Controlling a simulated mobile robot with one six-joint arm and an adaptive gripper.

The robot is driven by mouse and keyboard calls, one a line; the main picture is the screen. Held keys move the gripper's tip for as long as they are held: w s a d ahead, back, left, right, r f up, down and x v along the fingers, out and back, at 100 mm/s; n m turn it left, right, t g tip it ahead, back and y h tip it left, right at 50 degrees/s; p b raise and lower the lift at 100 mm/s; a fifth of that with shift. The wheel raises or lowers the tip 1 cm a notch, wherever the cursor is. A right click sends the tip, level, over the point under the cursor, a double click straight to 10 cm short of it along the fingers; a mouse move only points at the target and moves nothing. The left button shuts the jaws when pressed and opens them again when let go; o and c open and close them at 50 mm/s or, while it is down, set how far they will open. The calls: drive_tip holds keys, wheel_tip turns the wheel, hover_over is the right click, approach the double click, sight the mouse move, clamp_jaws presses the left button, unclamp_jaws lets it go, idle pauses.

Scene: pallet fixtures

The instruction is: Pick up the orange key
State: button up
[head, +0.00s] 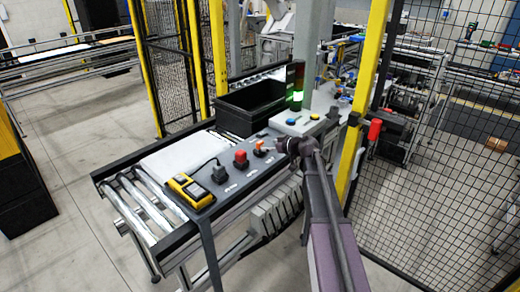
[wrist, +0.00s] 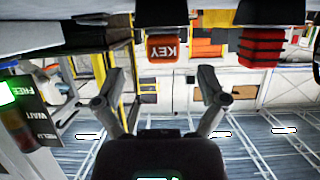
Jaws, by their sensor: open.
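The orange key (wrist: 161,49) is a small block marked KEY, upside down in the wrist view. It sits against a black holder and lies between the lines of my two fingers, beyond their tips. In the head view the orange key (head: 259,144) is small on the grey fixture panel, just left of my gripper (head: 280,146). My gripper (wrist: 162,72) is open and empty in the wrist view, with one finger on each side. The gap between fingertips and key is hard to judge.
A red block (head: 240,155) stands left of the key and also shows in the wrist view (wrist: 262,47). A black plug (head: 218,172) and a yellow device (head: 190,190) follow farther left. A black bin (head: 255,105) stands behind. A lit signal light (head: 297,96) rises behind my gripper.

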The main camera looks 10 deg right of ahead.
sight(262, 144)
drive_tip(key=shift+r+b+x, duration=0.1)
drive_tip(key=shift+b+x, duration=0.3)
drive_tip(key=shift+x, duration=0.9)
drive_tip(key=shift+r+b+x, duration=0.15)
drive_tip(key=shift+b+x, duration=0.2)
drive_tip(key=shift+x, duration=1)
drive_tip(key=shift+a, duration=0.1)
drive_tip(key=c, duration=1.2)
